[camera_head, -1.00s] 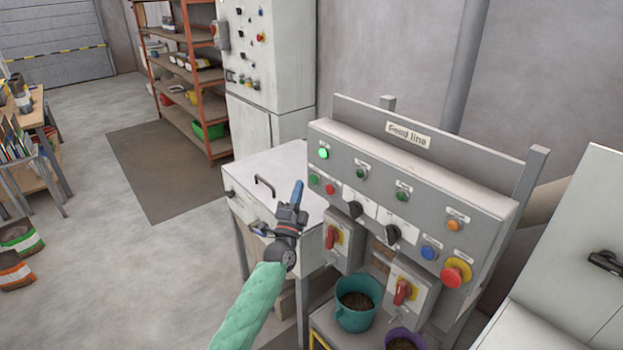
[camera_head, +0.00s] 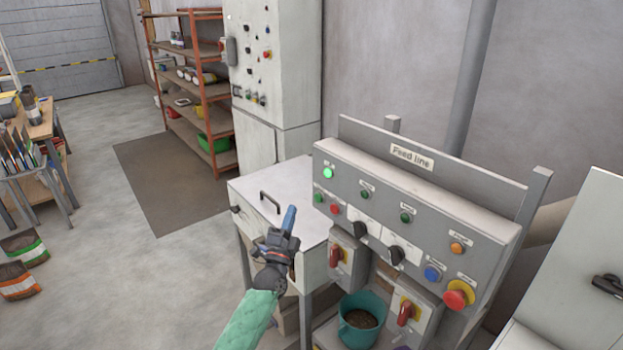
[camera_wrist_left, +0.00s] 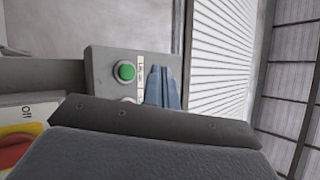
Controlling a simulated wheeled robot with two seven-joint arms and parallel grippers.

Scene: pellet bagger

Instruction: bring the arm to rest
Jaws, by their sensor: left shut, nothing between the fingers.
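My left gripper (camera_head: 289,219) is at the end of my green-sleeved arm, in front of the white cabinet with a black handle and left of the feed line panel (camera_head: 440,205). Its blue fingers are shut with nothing between them, and they touch nothing that I can see. In the left wrist view the fingers (camera_wrist_left: 162,88) point up beside a green button (camera_wrist_left: 125,71) on a grey box. In the head view a green lamp (camera_head: 328,173) glows at the panel's upper left. My right gripper is not in view.
Below the panel are red rotary switches (camera_head: 406,312) and a teal bucket (camera_head: 361,322) of dark pellets. A red emergency knob (camera_head: 458,296) sits at the panel's right end. An orange shelf (camera_head: 197,90) stands behind.

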